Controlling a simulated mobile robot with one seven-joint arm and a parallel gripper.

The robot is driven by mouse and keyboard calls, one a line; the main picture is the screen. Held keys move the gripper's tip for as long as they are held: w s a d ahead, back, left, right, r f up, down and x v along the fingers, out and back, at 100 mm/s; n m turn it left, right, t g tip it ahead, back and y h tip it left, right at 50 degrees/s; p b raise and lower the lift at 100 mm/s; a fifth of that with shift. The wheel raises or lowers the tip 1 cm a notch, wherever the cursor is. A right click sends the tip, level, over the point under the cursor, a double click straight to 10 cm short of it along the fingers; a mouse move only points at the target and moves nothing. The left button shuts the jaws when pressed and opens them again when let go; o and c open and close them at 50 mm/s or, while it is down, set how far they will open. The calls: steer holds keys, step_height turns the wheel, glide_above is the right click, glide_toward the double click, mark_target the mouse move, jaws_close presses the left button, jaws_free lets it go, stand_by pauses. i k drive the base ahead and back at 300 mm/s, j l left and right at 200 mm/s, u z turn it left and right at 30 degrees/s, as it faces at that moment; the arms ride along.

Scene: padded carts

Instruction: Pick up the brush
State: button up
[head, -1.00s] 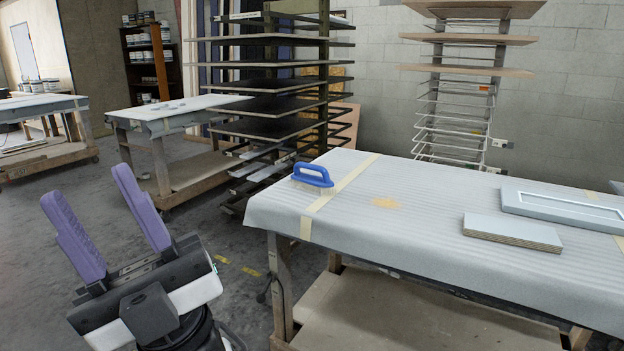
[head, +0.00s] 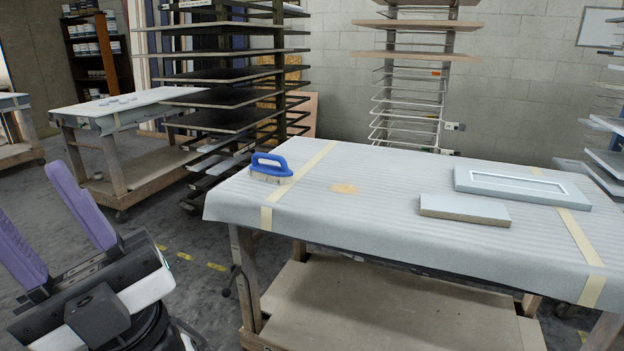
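The brush (head: 270,167) has a blue looped handle and pale bristles.
A flat grey panel (head: 464,209) and a framed panel (head: 522,186) lie on the cart's right half. A second cart (head: 130,104) and a dark shelf rack (head: 225,98) stand behind. Grey floor is open between my gripper and the cart.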

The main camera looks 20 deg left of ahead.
mark_target(283, 174)
steer(key=i+j, duration=0.1)
steer(key=i, duration=0.75)
steer(key=i+u, duration=0.25)
steer(key=u, duration=0.2)
steer(key=i+l+u, duration=0.1)
steer(key=i+u, duration=0.15)
steer(key=u, duration=0.5)
steer(key=i, duration=0.5)
